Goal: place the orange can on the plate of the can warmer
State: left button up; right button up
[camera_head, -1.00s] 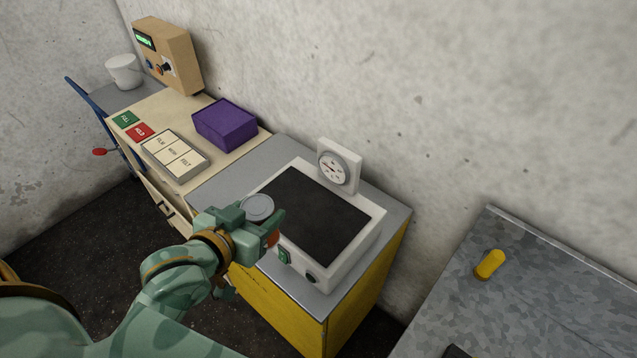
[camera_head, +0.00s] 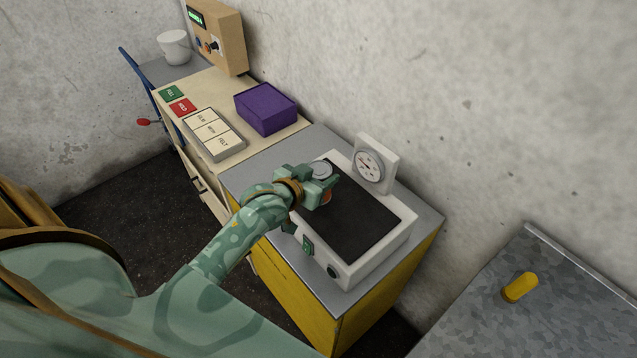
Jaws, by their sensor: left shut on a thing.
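The orange can (camera_head: 326,196) shows a grey lid and a small strip of orange side between the fingers of my left gripper (camera_head: 322,180). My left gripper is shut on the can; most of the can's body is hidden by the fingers. The can warmer is a white box with a dark plate (camera_head: 352,224) on top and a round dial at its back. The can is over the far left part of the plate. I cannot tell whether its base touches the plate. My right gripper is not in view.
A purple box (camera_head: 266,108) and a pad of pale labelled keys (camera_head: 214,134) stand on the bench left of the warmer. A tan control box (camera_head: 217,38) is at the back. A grey metal table with a yellow peg (camera_head: 519,287) is at right. Most of the plate is clear.

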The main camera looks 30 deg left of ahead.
pick_arm(q)
jog(key=shift+f, duration=1.35)
jog(key=o, duration=1.2)
jog(key=shift+f, duration=0.1)
jog(key=shift+s+r, duration=0.2)
jog(key=shift+s, duration=0.15)
jog(key=v, duration=1.1)
jog(key=shift+s+r, duration=0.15)
